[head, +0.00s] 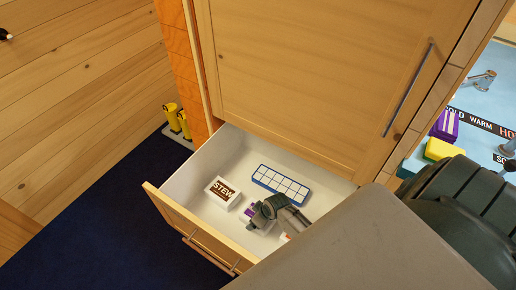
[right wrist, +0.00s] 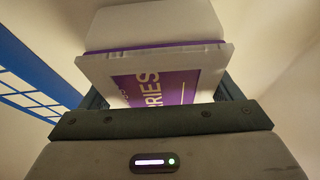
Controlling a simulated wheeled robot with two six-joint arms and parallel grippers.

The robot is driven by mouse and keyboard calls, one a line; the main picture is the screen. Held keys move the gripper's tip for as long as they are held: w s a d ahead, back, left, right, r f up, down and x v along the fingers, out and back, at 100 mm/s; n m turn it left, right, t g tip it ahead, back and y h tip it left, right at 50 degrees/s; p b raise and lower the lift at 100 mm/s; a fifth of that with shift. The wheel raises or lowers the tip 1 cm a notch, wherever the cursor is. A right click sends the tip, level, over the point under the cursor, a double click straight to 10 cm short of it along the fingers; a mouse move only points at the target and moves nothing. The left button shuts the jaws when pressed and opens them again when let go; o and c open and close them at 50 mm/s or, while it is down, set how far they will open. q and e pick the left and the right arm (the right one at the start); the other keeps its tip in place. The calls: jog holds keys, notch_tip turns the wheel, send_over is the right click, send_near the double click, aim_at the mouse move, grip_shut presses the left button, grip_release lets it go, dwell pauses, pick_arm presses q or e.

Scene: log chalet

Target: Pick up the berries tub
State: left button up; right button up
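The berries tub is a small white tub with a purple label, lying in the open drawer. In the head view a bit of its purple side (head: 249,212) shows beside my right gripper (head: 262,215), which reaches down into the drawer. In the right wrist view the berries tub (right wrist: 165,88) stands between the two dark fingers of my right gripper (right wrist: 163,98), its label partly readable as "RIES". The fingers are close to its sides; whether they press on it cannot be told. My left gripper is not in view.
The white drawer (head: 180,185) also holds a white stew tub (head: 222,192) to the left and a blue gridded tray (head: 281,185) behind, which also shows in the right wrist view (right wrist: 35,75). The cabinet door (head: 310,70) rises above. A sink counter (head: 480,105) lies at right.

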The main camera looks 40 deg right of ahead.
jog(key=c, duration=0.8)
jog(key=shift+r, duration=0.1)
jog(key=shift+c, duration=0.2)
